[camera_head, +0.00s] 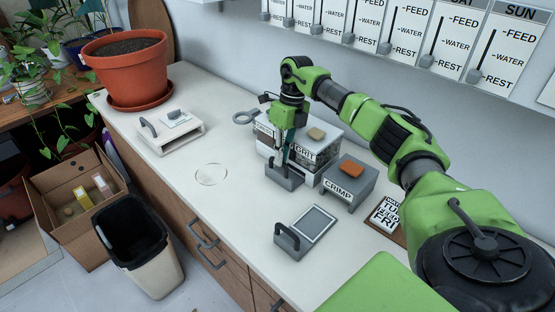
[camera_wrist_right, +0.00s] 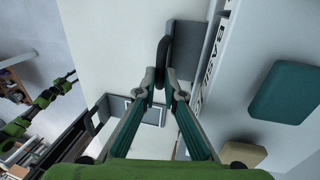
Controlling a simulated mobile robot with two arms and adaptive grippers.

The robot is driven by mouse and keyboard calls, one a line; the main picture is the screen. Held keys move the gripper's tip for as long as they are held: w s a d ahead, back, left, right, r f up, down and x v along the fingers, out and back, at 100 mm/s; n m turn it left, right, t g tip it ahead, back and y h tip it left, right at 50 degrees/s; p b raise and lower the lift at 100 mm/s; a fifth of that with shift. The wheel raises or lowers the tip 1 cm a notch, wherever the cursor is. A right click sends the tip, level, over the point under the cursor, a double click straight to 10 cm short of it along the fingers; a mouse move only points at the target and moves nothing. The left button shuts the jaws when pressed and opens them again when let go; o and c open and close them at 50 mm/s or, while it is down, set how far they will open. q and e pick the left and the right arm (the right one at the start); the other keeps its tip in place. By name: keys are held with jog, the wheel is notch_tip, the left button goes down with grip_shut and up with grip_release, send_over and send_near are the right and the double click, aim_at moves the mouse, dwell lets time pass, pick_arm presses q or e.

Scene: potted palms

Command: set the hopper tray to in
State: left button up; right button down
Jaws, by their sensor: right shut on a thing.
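A grey tray front (camera_head: 283,180) with a dark handle stands out at the front of a white box labelled GRIT (camera_head: 322,153) on the counter; I take it to be the hopper tray. My right gripper (camera_head: 286,164) comes down on it from above. In the right wrist view, the right gripper (camera_wrist_right: 161,88) is shut on the dark handle (camera_wrist_right: 162,60), beside the grey front (camera_wrist_right: 187,50). How far the tray stands out is partly hidden by the gripper. My left gripper (camera_wrist_right: 70,77) shows small at the left of the wrist view; its jaws are too small to read.
A grey CRIMP box (camera_head: 350,186) with an orange top piece stands close on the right. A grey-framed unit with a handle (camera_head: 304,232) sits nearer the front. The counter's middle left is mostly clear.

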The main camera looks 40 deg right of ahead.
jog(key=shift+d+r, duration=0.1)
jog(key=shift+d, duration=0.1)
jog(key=c, duration=2.1)
grip_release()
jog(key=shift+d, duration=0.1)
jog(key=shift+c, duration=0.2)
